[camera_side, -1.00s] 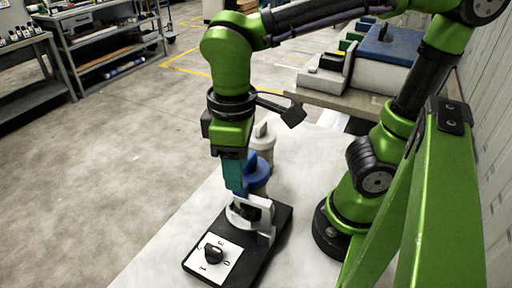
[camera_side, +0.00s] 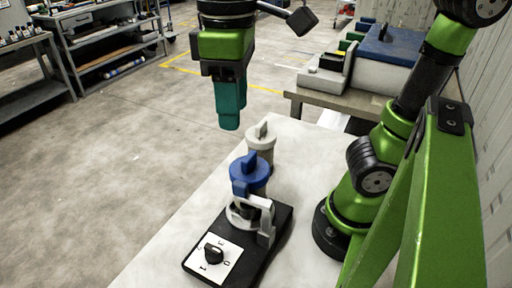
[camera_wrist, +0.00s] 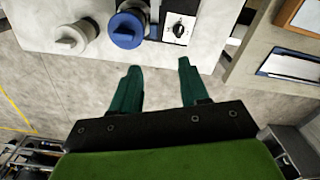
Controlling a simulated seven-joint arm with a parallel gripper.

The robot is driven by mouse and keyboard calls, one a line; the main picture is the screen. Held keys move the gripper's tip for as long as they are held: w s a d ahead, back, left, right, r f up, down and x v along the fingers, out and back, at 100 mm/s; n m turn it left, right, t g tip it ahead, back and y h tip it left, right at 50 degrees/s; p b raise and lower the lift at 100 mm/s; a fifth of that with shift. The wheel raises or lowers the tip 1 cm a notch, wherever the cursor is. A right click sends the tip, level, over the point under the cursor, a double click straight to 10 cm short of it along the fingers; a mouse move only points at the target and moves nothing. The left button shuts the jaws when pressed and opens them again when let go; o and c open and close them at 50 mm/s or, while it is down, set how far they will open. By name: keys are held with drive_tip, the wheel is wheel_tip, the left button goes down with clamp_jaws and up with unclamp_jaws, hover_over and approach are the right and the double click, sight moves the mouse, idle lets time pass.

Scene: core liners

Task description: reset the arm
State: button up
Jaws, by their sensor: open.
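My gripper (camera_side: 229,122) has teal fingers and hangs high above the table, clear of everything on it. In the wrist view my gripper (camera_wrist: 160,82) has its two fingers spread apart with only floor between them. My green arm's base stands at the right of the table. Below the gripper, a black fixture (camera_side: 272,237) carries a white dial plate with a black knob (camera_side: 213,253). The knob also shows in the wrist view (camera_wrist: 178,30).
A blue-topped canister (camera_side: 249,173) stands behind the fixture, with a grey-white canister (camera_side: 261,140) behind it. Both show in the wrist view, blue (camera_wrist: 126,30) and grey (camera_wrist: 70,38). A side bench (camera_side: 335,100) holds boxes. The air around my gripper is free.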

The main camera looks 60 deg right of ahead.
drive_tip(key=w+d+f+m+t, duration=0.1)
drive_tip(key=d+f+m+t, duration=0.1)
drive_tip(key=d+f, duration=0.1)
drive_tip(key=w+d+f+m+t+y, duration=0.1)
drive_tip(key=d+f+m+t, duration=0.1)
drive_tip(key=d+f+m, duration=0.1)
drive_tip(key=w+d+f+m+t+y, duration=0.1)
drive_tip(key=d+f+m+t, duration=0.2)
drive_tip(key=d+f, duration=0.1)
drive_tip(key=shift+w+d+f, duration=0.1)
drive_tip(key=shift+d, duration=0.5)
drive_tip(key=shift+d+r, duration=0.2)
drive_tip(key=shift+c, duration=0.2)
